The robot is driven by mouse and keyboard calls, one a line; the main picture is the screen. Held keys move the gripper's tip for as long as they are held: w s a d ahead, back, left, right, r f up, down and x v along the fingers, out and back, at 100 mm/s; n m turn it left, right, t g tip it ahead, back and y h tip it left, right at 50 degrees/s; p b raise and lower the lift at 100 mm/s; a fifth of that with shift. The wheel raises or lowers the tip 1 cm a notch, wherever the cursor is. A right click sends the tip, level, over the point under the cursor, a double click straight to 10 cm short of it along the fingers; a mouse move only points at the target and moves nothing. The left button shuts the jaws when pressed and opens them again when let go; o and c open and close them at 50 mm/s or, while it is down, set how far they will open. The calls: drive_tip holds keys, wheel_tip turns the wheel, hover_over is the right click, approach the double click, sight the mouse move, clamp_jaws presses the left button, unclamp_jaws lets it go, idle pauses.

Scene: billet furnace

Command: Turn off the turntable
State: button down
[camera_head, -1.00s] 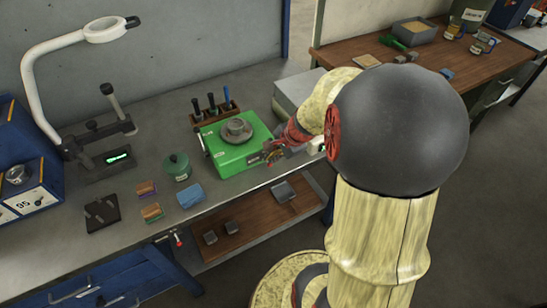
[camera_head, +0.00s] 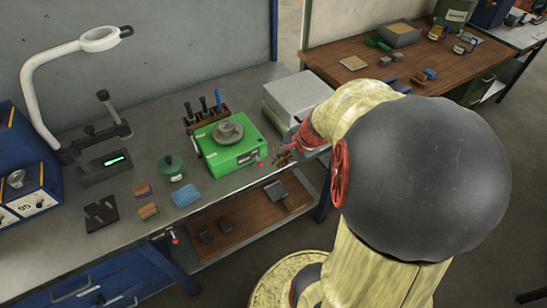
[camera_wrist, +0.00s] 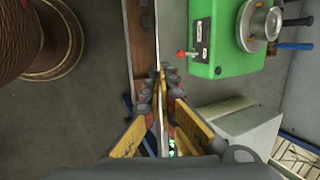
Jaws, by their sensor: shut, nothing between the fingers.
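The turntable (camera_head: 215,165) is a green box with a grey round platter (camera_head: 229,132) on top. It sits on the grey bench, left of my gripper. A red-tipped lever (camera_head: 260,163) sticks out at its front. In the wrist view the green box (camera_wrist: 222,62) is at upper right, and the red-tipped lever (camera_wrist: 184,53) points left from its edge. My gripper (camera_head: 281,159) is just right of the turntable's front corner, partly hidden by my arm in the head view. In the wrist view its fingertips (camera_wrist: 162,74) are together and empty, apart from the lever.
A pale grey box (camera_head: 290,97) stands right of the turntable. A tool rack (camera_head: 206,119) is behind it, and a green lidded pot (camera_head: 172,168) and blue cloth-like block (camera_head: 186,196) are left. A wooden lower shelf (camera_head: 245,222) lies below the bench edge.

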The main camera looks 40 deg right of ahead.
drive_tip(key=shift+s+r, duration=0.4)
drive_tip(key=shift+s, duration=0.2)
drive_tip(key=shift+s+r, duration=0.35)
drive_tip(key=shift+s, duration=0.2)
drive_tip(key=s+a+r+n, duration=0.2)
drive_tip(key=a+r+n, duration=0.6)
drive_tip(key=a+n, duration=0.2)
drive_tip(key=s+a+r+n, duration=0.2)
drive_tip(key=a+r+n, duration=0.6)
drive_tip(key=a+n, duration=0.2)
drive_tip(key=shift+s+a+h, duration=0.3)
drive_tip(key=shift+a+h, duration=0.1)
drive_tip(key=shift+a, duration=0.8)
